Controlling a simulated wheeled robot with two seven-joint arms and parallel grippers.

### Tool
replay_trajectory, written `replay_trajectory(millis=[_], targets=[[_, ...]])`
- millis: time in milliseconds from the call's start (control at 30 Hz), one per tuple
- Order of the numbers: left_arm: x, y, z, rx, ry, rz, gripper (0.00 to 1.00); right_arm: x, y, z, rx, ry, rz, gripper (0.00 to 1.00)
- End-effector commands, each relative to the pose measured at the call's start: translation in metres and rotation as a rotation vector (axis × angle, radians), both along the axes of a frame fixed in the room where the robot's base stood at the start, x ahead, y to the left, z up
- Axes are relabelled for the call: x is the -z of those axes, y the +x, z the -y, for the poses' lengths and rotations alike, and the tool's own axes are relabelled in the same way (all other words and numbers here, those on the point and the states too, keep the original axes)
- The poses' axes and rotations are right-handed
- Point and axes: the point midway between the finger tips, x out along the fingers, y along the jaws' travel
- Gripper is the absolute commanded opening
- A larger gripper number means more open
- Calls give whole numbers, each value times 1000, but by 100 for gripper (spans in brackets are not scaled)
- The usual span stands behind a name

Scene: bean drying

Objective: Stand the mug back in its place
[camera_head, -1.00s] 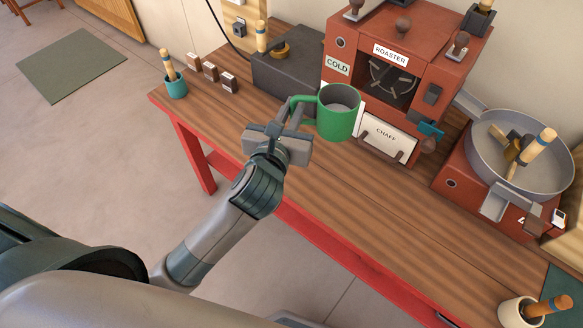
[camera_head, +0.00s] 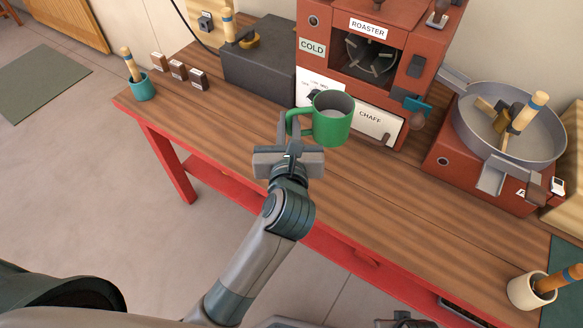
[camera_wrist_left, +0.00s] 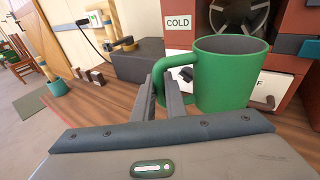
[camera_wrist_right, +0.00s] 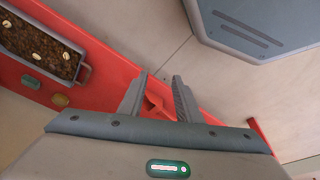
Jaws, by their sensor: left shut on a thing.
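The green mug (camera_head: 332,119) is upright in front of the roaster (camera_head: 352,75), with its opening up. My left gripper (camera_head: 292,132) is shut on the mug's handle, on the mug's left side. The left wrist view also shows the mug (camera_wrist_left: 230,75) beside the fingers (camera_wrist_left: 165,92). It appears held above the wooden table (camera_head: 240,125), though the gap under it is hard to judge. My right gripper (camera_wrist_right: 160,95) is open and empty, with a clear gap between its fingers, by the red table frame.
A dark box (camera_head: 262,62) stands left of the roaster. A cooling pan (camera_head: 510,120) stands at the right, and a cream cup (camera_head: 527,292) at the near right. A teal cup (camera_head: 142,88) and small blocks (camera_head: 178,70) are at the left. The table's front middle is clear.

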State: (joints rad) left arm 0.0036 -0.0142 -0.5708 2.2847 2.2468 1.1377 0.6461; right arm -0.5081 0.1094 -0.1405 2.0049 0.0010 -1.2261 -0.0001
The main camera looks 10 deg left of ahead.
Motion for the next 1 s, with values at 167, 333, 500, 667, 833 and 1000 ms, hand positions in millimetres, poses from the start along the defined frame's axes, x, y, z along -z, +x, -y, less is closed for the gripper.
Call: replay_trajectory(millis=[167, 333, 500, 667, 833, 1000], targets=[[10, -1, 9, -14, 0, -1, 0, -12, 1, 0, 1, 1, 10, 31], [20, -2, 19, -34, 1, -1, 0, -14, 2, 1, 3, 3, 16, 31], [23, -3, 26, -48, 4, -2, 0, 9, 2, 0, 2, 6, 10, 31], [24, -3, 28, -53, 6, -2, 0, 32, 3, 0, 1, 7, 6, 31], [25, -3, 29, -56, 6, -2, 0, 60, 1, 0, 1, 8, -2, 31], [25, -4, 31, -58, 6, -2, 0, 102, -5, 0, 0, 10, -15, 31]])
